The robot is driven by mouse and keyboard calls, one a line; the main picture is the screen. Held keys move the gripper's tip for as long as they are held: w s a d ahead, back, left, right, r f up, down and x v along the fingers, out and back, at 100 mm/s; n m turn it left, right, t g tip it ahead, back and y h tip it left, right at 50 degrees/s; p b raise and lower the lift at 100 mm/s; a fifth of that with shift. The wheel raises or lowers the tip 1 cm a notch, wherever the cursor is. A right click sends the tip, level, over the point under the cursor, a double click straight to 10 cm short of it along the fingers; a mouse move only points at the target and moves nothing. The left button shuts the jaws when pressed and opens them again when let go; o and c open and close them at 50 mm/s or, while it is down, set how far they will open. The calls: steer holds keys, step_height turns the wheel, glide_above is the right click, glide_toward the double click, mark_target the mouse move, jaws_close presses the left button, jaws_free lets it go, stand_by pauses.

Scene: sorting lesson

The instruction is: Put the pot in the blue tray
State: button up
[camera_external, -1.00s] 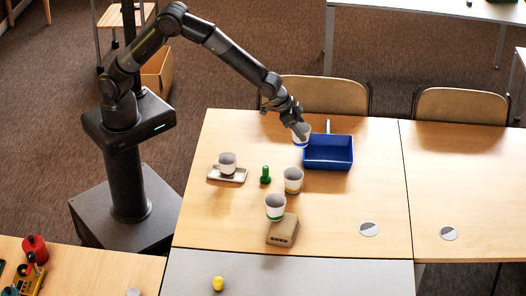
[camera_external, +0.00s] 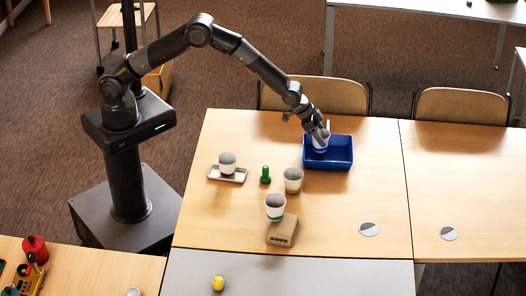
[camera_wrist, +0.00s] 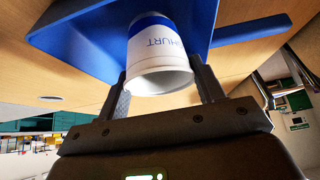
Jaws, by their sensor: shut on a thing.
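A white pot with a blue band and lettering (camera_wrist: 157,48) sits between the two fingers of my gripper (camera_wrist: 160,75) in the wrist view. My gripper is shut on it. In the external view the pot (camera_external: 320,146) is over the left part of the blue tray (camera_external: 328,165), within its outline. I cannot tell whether the pot touches the tray floor. The blue tray stands near the far edge of the table and looks otherwise empty. In the wrist view the blue tray (camera_wrist: 85,35) shows behind the pot, with its handle stretching right.
Another pot (camera_external: 227,159) stands on a small dish (camera_external: 240,177). A yellow-banded pot (camera_external: 293,176) and a green peg (camera_external: 265,175) stand nearby. The table right of the tray is clear.

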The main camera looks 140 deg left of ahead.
steer(key=shift+f, duration=0.9)
steer(key=shift+f, duration=0.1)
steer(key=o, duration=0.9)
steer(key=shift+o, duration=0.2)
steer(key=shift+s+d+r, duration=0.15)
steer(key=shift+d+r, duration=0.05)
steer(key=shift+r, duration=0.3)
steer(key=v, duration=1.1)
steer(key=shift+d+r, duration=0.1)
steer(key=shift+r, duration=0.05)
